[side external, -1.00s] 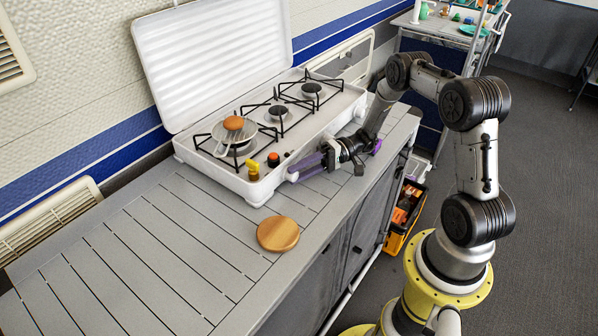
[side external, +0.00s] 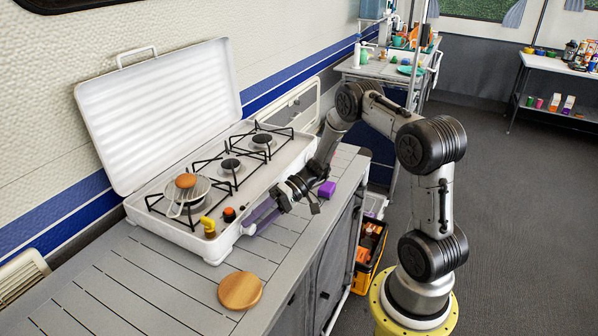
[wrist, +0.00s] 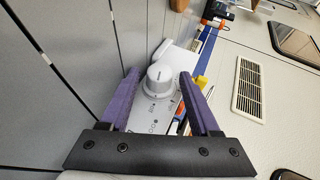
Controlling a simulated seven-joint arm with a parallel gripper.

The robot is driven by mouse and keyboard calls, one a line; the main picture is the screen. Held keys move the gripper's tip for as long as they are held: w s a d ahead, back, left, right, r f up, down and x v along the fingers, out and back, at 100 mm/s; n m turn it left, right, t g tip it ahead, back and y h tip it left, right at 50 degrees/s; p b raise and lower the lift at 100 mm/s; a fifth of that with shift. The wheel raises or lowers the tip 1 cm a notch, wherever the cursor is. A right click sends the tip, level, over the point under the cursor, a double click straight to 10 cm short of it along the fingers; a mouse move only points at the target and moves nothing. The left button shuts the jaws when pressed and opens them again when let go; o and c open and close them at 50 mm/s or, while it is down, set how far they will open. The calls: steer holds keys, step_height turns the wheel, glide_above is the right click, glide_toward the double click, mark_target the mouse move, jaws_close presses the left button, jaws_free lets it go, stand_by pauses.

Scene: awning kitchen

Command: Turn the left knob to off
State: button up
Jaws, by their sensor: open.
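The stove (side external: 165,225) is a white case with its lid up, standing on the grey counter. A white round knob (wrist: 160,80) sits on its front panel in the wrist view, with printed marks beside it. My gripper (wrist: 159,74) is open, its two purple fingers on either side of this knob; whether they touch it I cannot tell. In the side view my gripper (side external: 252,221) is low at the stove's front, and the knob is hidden there. Another white part, perhaps a second knob (wrist: 181,57), shows just beyond. Which knob is the left one is unclear.
A yellow object (side external: 208,227) and an orange-and-black one (side external: 229,214) stand on the stove's near edge. A strainer with a brown round item (side external: 186,181) rests on the near burner.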

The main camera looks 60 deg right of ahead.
steer(key=h, duration=0.2)
steer(key=n+h, duration=0.1)
steer(key=shift+a+r+g+h, duration=0.15)
steer(key=shift+r+g+h, duration=0.15)
steer(key=h, duration=0.2)
steer(key=shift+a+r+n+h, duration=0.1)
steer(key=shift+a+n+h, duration=0.15)
steer(key=shift+n+h, duration=0.05)
steer(key=h, duration=0.3)
steer(key=shift+a+r+n, duration=0.1)
steer(key=shift+a+n, duration=0.15)
steer(key=shift+n, duration=0.15)
steer(key=shift+a+n+h, duration=0.15)
steer(key=shift+n+h, duration=0.15)
steer(key=shift+h, duration=1.1)
steer(key=shift+g+h, duration=0.3)
steer(key=s+a+r+t, duration=0.1)
steer(key=s+r, duration=0.2)
steer(key=r, duration=0.6)
steer(key=s+r+t, duration=0.1)
steer(key=s+r, duration=0.2)
steer(key=r, duration=0.6)
steer(key=s+a+r, duration=0.1)
steer(key=s+r, duration=0.1)
steer(key=s, duration=0.3)
steer(key=s+a+r+n, duration=0.1)
steer(key=s+a+r, duration=0.1)
steer(key=s, duration=0.3)
steer(key=shift+r+t, duration=0.4)
steer(key=shift+r, duration=0.4)
